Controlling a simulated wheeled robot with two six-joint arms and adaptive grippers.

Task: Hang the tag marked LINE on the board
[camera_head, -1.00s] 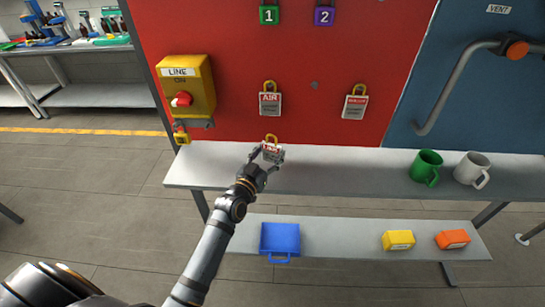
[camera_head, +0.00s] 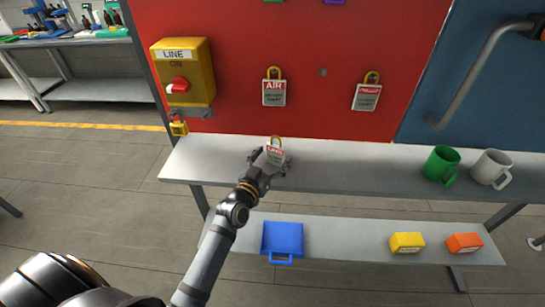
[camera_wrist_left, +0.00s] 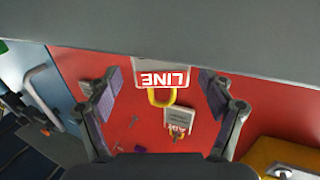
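The LINE tag (camera_head: 276,156) is a white and red card with a yellow loop on top, at the grey shelf. My left gripper (camera_head: 271,162) is around it. In the left wrist view the tag (camera_wrist_left: 165,76) appears upside down between the spread fingers (camera_wrist_left: 163,90), with a gap at its left side; contact at its right side is unclear. Its lower end is hidden there. The red board (camera_head: 225,60) rises behind the shelf, with the AIR tag (camera_head: 274,92) and another red-and-white tag (camera_head: 367,96) hanging on it. My right gripper is out of view.
A yellow LINE switch box (camera_head: 202,75) with a yellow padlock (camera_head: 179,128) is at the board's left. A bare grey peg (camera_head: 323,72) shows between the tags. Green (camera_head: 440,163) and white (camera_head: 490,166) mugs stand right on the shelf (camera_head: 345,160). A blue tray (camera_head: 282,239) is below.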

